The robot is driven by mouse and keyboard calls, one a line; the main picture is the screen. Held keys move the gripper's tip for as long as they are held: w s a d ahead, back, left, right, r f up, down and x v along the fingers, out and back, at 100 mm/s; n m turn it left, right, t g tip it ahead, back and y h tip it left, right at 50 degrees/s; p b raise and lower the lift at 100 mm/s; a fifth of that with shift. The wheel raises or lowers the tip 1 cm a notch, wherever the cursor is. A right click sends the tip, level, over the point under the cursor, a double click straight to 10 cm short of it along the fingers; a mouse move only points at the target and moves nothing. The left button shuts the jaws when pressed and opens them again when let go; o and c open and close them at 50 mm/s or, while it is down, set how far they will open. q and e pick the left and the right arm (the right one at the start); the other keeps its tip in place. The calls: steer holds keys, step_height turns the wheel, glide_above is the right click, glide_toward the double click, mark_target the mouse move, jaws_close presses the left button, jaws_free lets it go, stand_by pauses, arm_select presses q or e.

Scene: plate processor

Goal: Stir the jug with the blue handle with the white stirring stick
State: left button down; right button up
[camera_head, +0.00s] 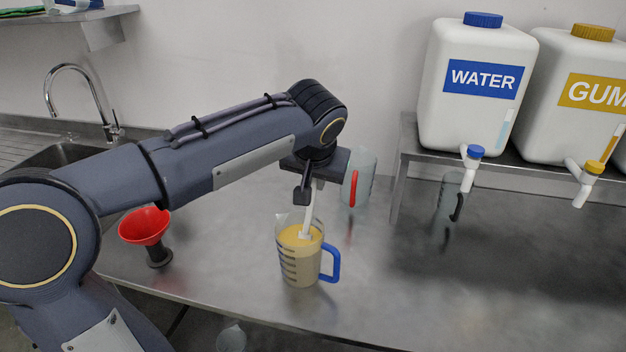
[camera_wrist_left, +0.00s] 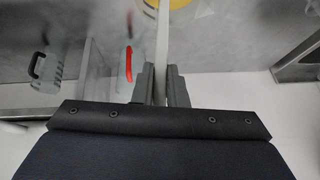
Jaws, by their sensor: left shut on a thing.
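The jug with the blue handle (camera_head: 290,262) stands upright on the steel counter and holds a yellowish liquid. Its blue handle (camera_head: 331,263) points right. The white stirring stick (camera_head: 309,213) reaches down through the jug's open top, with its lower end at the liquid. My left gripper (camera_head: 304,188) is above the jug and shut on the stick's upper part. In the left wrist view the stick (camera_wrist_left: 162,45) runs up from between the fingers (camera_wrist_left: 161,88), with the yellow liquid at the top edge. My right gripper is not in view.
A jug with a red handle (camera_head: 358,182) stands behind, and a black-handled jug (camera_head: 447,200) is under the rack. WATER (camera_head: 474,105) and GUM (camera_head: 575,115) containers stand on the rack. A red funnel (camera_head: 145,227) is left. The counter's right front is clear.

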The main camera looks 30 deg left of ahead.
arm_select(q)
steer(key=shift+w+d+r+p, duration=0.2)
steer(key=shift+r+p, duration=1.25)
steer(key=shift+r, duration=0.3)
steer(key=shift+w+d+r+p, duration=0.15)
steer(key=shift+d+r+p, duration=0.05)
steer(key=shift+r+p, duration=1.45)
steer(key=shift+w+d+r+p, duration=0.2)
steer(key=shift+r+p, duration=1.1)
steer(key=shift+r, duration=0.55)
steer(key=shift+r, duration=0.1)
step_height(320, 180, up, 5)
steer(key=p, duration=0.4)
